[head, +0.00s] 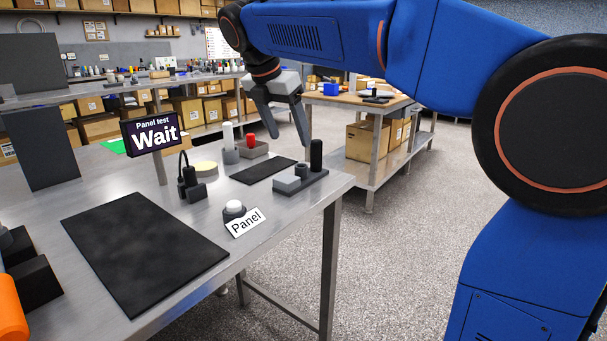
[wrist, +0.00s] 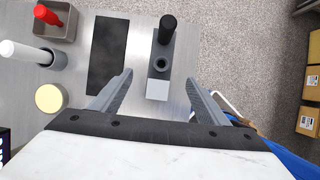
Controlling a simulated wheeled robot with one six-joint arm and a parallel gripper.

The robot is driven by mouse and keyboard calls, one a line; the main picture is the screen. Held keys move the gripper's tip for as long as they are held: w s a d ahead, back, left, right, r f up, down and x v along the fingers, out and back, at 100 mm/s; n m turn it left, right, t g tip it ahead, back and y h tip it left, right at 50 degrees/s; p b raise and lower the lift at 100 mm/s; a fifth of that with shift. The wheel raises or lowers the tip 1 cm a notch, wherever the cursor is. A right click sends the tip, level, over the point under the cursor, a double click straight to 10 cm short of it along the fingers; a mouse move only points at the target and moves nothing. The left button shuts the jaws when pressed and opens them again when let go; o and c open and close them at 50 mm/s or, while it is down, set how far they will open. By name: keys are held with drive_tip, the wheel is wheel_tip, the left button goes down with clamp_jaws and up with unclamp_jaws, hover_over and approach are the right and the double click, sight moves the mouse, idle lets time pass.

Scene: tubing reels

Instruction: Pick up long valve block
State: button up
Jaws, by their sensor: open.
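The long valve block (head: 310,183) lies near the right end of the steel table. It is a narrow grey base with a light grey cube at one end, a short ring in the middle and an upright black post at the other end. In the wrist view the block (wrist: 159,76) runs up the picture, with its light cube nearest me. My gripper (head: 290,139) is open and empty above the block, pointing down. In the wrist view my gripper's fingers (wrist: 158,78) appear on either side of the block's near end, with gaps to both sides.
A dark mat (head: 263,170) lies left of the block. A "Wait" sign (head: 153,134) and white button (head: 234,207) are on the table.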

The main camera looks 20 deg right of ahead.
sight(302, 165)
drive_tip(key=x, duration=0.7)
drive_tip(key=shift+d+f, duration=0.15)
drive_tip(key=shift+f, duration=0.15)
drive_tip(key=shift+x, duration=2.6)
drive_tip(key=shift+d+r, duration=0.1)
drive_tip(key=shift+d, duration=0.1)
drive_tip(key=shift+c, duration=0.6)
